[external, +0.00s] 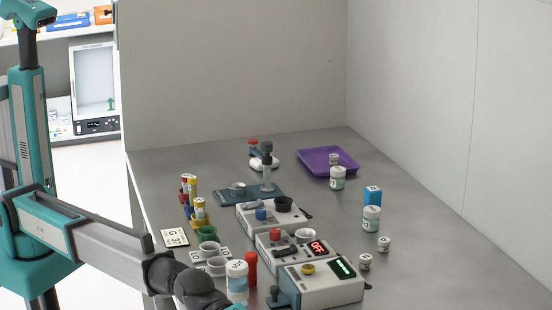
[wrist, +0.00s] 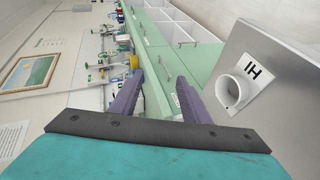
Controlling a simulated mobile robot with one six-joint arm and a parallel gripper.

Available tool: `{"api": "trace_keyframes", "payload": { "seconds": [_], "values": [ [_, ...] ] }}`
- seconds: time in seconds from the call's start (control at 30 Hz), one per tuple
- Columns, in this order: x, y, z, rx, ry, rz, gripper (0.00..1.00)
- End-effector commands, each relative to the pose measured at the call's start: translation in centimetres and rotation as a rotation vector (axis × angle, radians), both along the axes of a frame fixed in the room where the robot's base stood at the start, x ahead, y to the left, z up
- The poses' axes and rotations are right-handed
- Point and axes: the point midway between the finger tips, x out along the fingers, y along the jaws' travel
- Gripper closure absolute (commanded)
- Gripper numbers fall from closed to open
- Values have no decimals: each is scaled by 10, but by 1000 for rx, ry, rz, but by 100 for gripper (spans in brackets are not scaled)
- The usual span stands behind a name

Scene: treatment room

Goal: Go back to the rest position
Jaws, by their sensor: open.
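My gripper (wrist: 160,80) shows in the wrist view with two purple fingers spread apart and nothing between them. In the external view my arm runs from the left down to the bottom edge, and my gripper is not visible there. The wrist view is tilted on its side and looks past the fingers at pale green cabinets (wrist: 192,57). A white ring or cup (wrist: 222,92) by a card marked "IH" (wrist: 257,71) is on a grey surface to the right of the fingers.
The grey table (external: 420,275) holds several devices, including one with a red display (external: 317,247). A white-capped bottle (external: 237,280) and red cylinder (external: 251,268) stand close to my arm. A purple tray (external: 318,156) lies further back. Walls close off the back and right.

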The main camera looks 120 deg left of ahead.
Motion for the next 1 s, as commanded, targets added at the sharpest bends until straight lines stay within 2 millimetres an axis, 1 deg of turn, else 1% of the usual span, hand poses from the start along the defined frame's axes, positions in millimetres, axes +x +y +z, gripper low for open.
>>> {"api": "trace_keyframes", "payload": {
  "seconds": [0.03, 0.1, 0.17, 0.2, 0.27, 0.3, 0.37, 0.4, 0.47, 0.5, 0.57, 0.6, 0.67, 0.7, 0.77, 0.8, 0.97, 1.0],
  "values": [
    [-15, -24, -12, 10, 13, -24, 57],
    [-32, -50, -25, 28, 34, -53, 57],
    [-49, -71, -40, 49, 57, -76, 57],
    [-60, -83, -52, 68, 72, -91, 57],
    [-76, -94, -74, 103, 100, -111, 57],
    [-87, -99, -90, 130, 119, -124, 57],
    [-100, -98, -117, 175, 151, -139, 57],
    [-107, -94, -135, 209, 171, -148, 57],
    [-118, -85, -161, 257, 202, -160, 57],
    [-124, -77, -179, 287, 223, -168, 57],
    [-133, -63, -203, 334, 254, -178, 57],
    [-139, -53, -219, 364, 272, -186, 57],
    [-148, -36, -243, 407, 303, -197, 57],
    [-154, -25, -258, 436, 322, -206, 57],
    [-164, -7, -280, 477, 354, -220, 57],
    [-171, 5, -295, 502, 375, -229, 57],
    [-204, 53, -348, 599, 460, -274, 57],
    [-214, 64, -361, 621, 482, -285, 57]
  ]
}}
